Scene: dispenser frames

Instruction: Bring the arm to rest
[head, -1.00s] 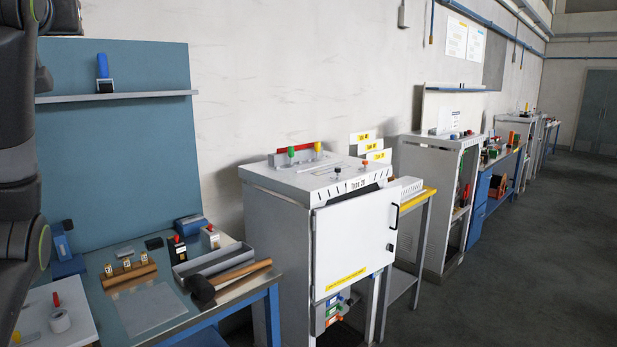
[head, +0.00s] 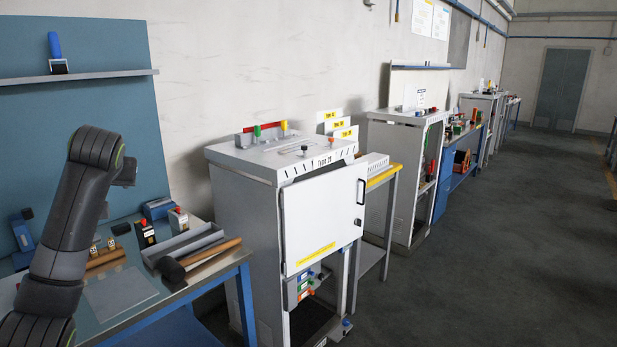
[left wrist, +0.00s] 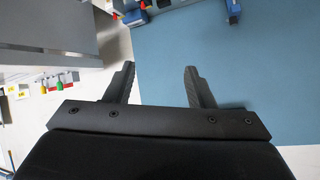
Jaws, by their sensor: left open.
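In the head view my left arm (head: 75,215) comes in at the left, in front of the blue workbench; its gripper cannot be made out there. In the left wrist view my left gripper (left wrist: 158,82) is open, its two dark fingers apart with nothing between them. Behind the fingers are the pale wall and the blue back panel (left wrist: 240,80). My right gripper is in neither view.
The workbench (head: 120,290) holds a mallet (head: 195,260), a grey tray and several small items. Right of it stands a grey dispenser cabinet (head: 240,200) with a white door (head: 320,215). More cabinets and benches line the wall. The dark floor (head: 480,260) at right is clear.

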